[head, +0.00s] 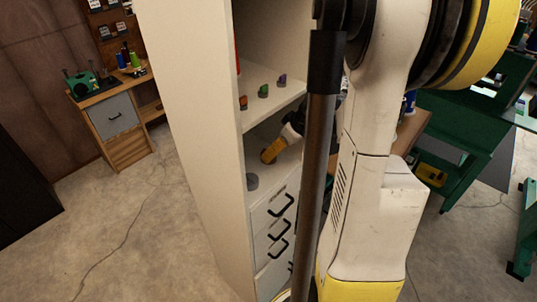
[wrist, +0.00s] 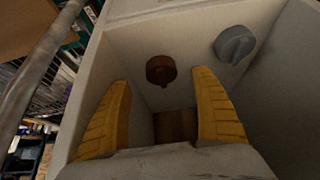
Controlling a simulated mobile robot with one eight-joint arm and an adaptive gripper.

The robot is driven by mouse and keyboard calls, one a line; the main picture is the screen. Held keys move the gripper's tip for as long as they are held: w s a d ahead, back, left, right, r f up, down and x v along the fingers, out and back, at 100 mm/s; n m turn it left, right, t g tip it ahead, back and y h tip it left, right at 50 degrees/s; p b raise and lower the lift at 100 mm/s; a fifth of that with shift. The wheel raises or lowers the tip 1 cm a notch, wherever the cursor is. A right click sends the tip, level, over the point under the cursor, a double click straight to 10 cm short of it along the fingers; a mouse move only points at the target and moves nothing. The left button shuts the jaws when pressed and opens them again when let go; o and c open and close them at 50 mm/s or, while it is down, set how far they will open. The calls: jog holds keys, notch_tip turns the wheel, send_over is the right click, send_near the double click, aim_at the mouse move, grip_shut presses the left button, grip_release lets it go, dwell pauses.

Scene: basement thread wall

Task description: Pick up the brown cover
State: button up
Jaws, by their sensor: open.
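The brown cover (wrist: 160,70) is a small, round, knob-like piece on the pale shelf surface in the wrist view. My gripper (wrist: 161,79) is open, with one yellow finger on each side of the picture. The brown cover appears between and beyond the fingertips, and nothing is held. I cannot tell the exact distance to it. In the head view my gripper (head: 271,151) reaches into the lower shelf space of the pale cabinet (head: 190,130). The brown cover cannot be made out there.
A grey cover (wrist: 235,44) lies to the right of the brown one; it also shows in the head view (head: 252,182). The cabinet's side walls and upper shelf (head: 275,88) close in the space. Small orange, green and purple pieces stand on that upper shelf. Drawers (head: 275,235) lie below.

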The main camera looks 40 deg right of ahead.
jog(key=shift+w+a, duration=0.1)
jog(key=shift+w, duration=0.3)
jog(key=x, duration=0.5)
jog(key=shift+w, duration=0.2)
jog(key=c, duration=0.9)
